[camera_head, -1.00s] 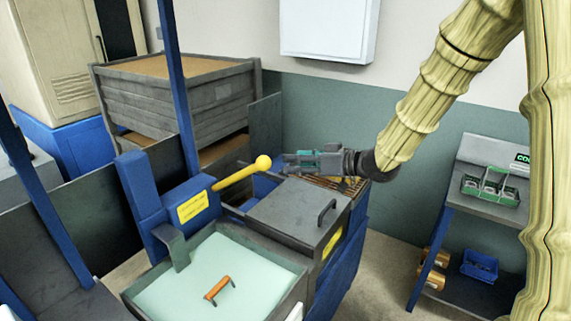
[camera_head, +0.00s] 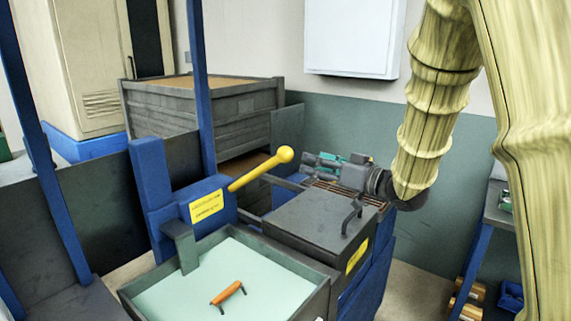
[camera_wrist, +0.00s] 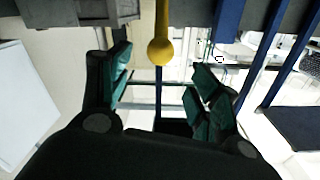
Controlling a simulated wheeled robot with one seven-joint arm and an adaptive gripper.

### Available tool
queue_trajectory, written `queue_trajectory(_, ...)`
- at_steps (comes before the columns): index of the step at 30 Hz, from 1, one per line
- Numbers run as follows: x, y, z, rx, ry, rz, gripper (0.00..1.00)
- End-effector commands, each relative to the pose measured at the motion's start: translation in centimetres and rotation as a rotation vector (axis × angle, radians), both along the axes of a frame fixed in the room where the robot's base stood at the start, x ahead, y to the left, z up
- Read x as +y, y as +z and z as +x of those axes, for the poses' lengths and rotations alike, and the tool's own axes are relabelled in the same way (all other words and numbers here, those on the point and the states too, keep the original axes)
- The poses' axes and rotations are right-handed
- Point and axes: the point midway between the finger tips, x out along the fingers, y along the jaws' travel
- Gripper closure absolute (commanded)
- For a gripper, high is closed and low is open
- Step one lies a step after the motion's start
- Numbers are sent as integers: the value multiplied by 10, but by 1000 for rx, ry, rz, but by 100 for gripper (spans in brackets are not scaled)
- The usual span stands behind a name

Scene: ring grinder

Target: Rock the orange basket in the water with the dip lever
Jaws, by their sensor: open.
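The dip lever is a yellow rod with a round knob (camera_head: 284,154), slanting up to the right from a blue housing with a yellow label. In the wrist view the knob (camera_wrist: 161,52) shows between the two finger lines, toward their tips. My gripper (camera_head: 312,160) is open, lies about level, and points left at the knob with a small gap in the head view. Its green-padded fingers (camera_wrist: 163,68) hold nothing. The orange handle of the basket (camera_head: 227,292) shows in the pale water of the tank (camera_head: 322,291); the basket's body cannot be made out.
A dark lid with a handle (camera_head: 352,216) and a slatted grate sit below my gripper, close under it. A blue post (camera_head: 203,90) rises behind the lever. A grey wooden crate (camera_head: 205,115) stands behind, and a white wall box (camera_head: 352,36) hangs above.

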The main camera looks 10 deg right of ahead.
Motion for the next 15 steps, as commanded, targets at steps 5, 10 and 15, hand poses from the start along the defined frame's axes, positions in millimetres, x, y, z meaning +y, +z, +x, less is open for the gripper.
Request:
queue_trajectory(5,9,2,12,1,2,-2,37)
queue_trajectory(10,26,2,34,2,2,-2,37)
queue_trajectory(15,42,2,56,1,2,-3,37)
